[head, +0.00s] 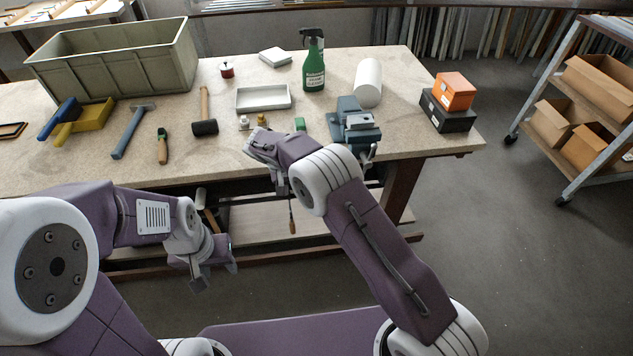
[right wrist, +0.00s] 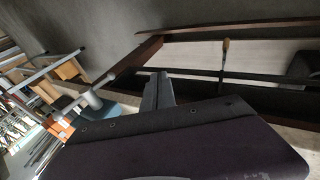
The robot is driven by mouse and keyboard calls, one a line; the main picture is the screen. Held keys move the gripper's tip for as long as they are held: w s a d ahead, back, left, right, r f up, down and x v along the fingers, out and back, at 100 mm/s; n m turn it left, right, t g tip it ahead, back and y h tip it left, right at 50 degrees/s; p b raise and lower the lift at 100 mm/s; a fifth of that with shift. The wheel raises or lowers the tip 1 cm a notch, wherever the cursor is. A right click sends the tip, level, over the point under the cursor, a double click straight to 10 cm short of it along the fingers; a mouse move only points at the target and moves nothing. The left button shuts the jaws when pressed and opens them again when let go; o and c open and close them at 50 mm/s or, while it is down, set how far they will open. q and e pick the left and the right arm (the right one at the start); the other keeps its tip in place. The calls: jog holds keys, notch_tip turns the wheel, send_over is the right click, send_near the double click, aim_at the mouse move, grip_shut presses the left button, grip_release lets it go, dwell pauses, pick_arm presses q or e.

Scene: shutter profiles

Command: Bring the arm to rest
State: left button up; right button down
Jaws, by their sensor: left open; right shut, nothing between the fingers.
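My left arm comes in from the left, and its gripper (head: 213,272) hangs low in front of the bench, open and empty. My right arm reaches up from the lower right, its wrist over the front edge of the workbench (head: 350,190). The right gripper (head: 281,182) is mostly hidden behind its wrist, near the bench edge. In the right wrist view, a grey finger part (right wrist: 158,90) shows beyond the purple housing. The right gripper is shut with nothing held.
On the bench are a crate (head: 120,65), a mallet (head: 205,126), a white tray (head: 262,98), a green spray bottle (head: 313,70), a blue-grey vise (head: 354,125) close to my right wrist, and an orange box (head: 454,91). A shelf cart (head: 570,120) stands right. Floor between is clear.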

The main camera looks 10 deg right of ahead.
jog(key=w+d+r+m, duration=0.2)
jog(key=d+r, duration=0.4)
jog(key=r, duration=0.1)
jog(key=s+d+r+m+y, duration=0.1)
jog(key=s+d+r+m, duration=0.1)
jog(key=s+d+r, duration=0.4)
pick_arm(q)
jog(key=shift+w+d, duration=0.15)
jog(key=shift+d, duration=0.05)
pick_arm(e)
jog(key=s+f+n+y, duration=0.1)
jog(key=s+f, duration=0.3)
jog(key=s, duration=0.6)
jog(key=s+f+n+g+y, duration=0.1)
jog(key=s+f+y, duration=0.2)
jog(key=s, duration=0.8)
jog(key=shift+s+d+f+n+y, duration=0.3)
jog(key=shift+f+n+y, duration=0.1)
jog(key=shift+f, duration=0.45)
jog(key=shift+s, duration=0.1)
